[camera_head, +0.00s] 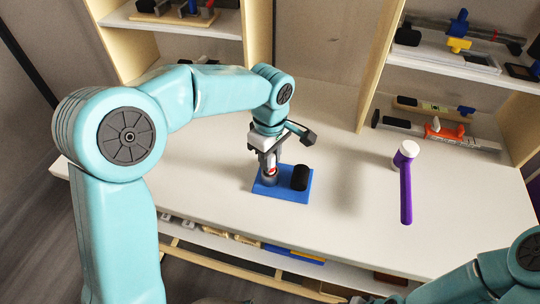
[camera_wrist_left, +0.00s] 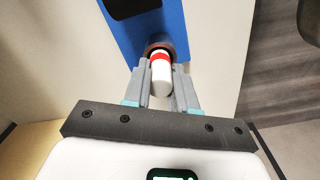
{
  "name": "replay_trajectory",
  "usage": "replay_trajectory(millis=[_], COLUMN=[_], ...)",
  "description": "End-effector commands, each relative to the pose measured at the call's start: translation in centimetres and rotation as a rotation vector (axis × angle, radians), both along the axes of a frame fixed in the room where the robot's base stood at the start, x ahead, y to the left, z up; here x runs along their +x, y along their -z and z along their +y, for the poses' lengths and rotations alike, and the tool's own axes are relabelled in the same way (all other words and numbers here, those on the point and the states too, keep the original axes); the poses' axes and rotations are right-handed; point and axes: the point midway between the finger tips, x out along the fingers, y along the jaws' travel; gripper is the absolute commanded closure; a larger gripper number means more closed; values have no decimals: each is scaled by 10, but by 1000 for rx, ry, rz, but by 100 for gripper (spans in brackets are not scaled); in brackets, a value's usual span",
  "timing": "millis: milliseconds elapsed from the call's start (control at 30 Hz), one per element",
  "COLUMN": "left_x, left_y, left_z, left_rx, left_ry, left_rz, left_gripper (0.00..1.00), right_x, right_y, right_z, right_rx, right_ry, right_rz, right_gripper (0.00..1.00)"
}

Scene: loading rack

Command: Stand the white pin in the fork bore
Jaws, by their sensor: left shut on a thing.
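The white pin (camera_wrist_left: 161,78) has a red band and is between the fingers of my left gripper (camera_wrist_left: 163,92). The gripper is shut on it. In the head view my left gripper (camera_head: 268,164) points down over the left part of a blue base plate (camera_head: 292,194). The banded end of the pin is at the brown round fork bore piece (camera_wrist_left: 155,45), which also shows in the head view (camera_head: 269,180). I cannot tell how deep the pin sits in it. My right arm shows at the lower right, but its gripper is out of view.
A black cylinder (camera_head: 300,178) stands on the right of the blue plate. A purple-handled mallet (camera_head: 405,190) with a white head lies to the right on the white table (camera_head: 345,225). Shelves with tools (camera_head: 460,50) stand at the back. The table between plate and mallet is clear.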

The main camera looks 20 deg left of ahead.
Motion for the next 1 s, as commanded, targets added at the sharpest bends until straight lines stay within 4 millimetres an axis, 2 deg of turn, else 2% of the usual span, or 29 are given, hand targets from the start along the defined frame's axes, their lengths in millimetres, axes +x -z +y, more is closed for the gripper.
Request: replay_trajectory(millis=[900, 933, 1000], left_x=[0, 0, 0], left_y=[8, 8, 8], left_z=[0, 0, 0], left_rx=[0, 0, 0], left_ry=[0, 0, 0], left_rz=[0, 0, 0], left_gripper=[100, 68, 45], right_x=[0, 0, 0], right_y=[6, 6, 6], right_z=[0, 0, 0], right_rx=[0, 0, 0], right_ry=[0, 0, 0], right_rz=[0, 0, 0], right_gripper=[57, 57, 57])
